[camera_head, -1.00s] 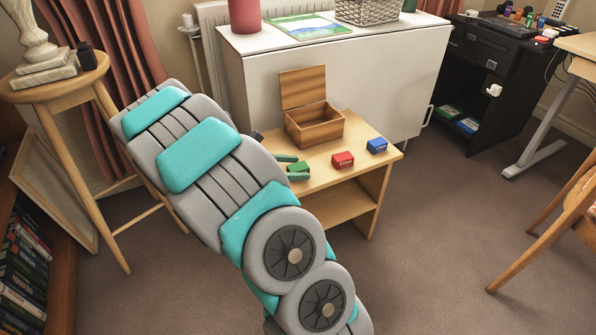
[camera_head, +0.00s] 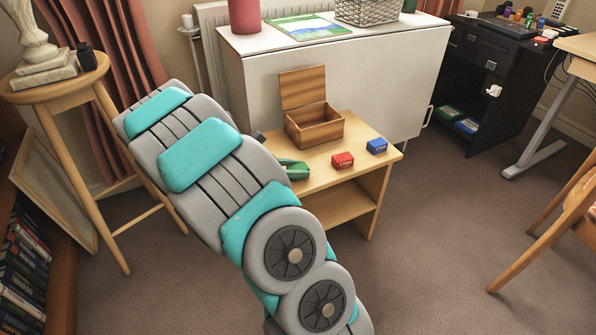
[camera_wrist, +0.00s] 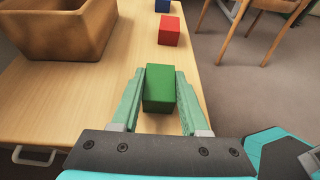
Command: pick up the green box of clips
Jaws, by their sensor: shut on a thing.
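The green box of clips (camera_wrist: 160,88) sits between the two green fingers of my gripper (camera_wrist: 160,100) in the wrist view. The fingers are shut on it from both sides. In the head view my gripper (camera_head: 293,169) shows at the left part of the small wooden table (camera_head: 325,165), partly hidden behind my arm. There the green box can hardly be told apart from the fingers. Whether the box rests on the table or is just off it, I cannot tell.
A red box (camera_head: 343,160) and a blue box (camera_head: 376,146) stand to the right on the table. An open wooden box (camera_head: 315,131) with its lid raised stands behind. A white cabinet (camera_head: 340,85) is at the back.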

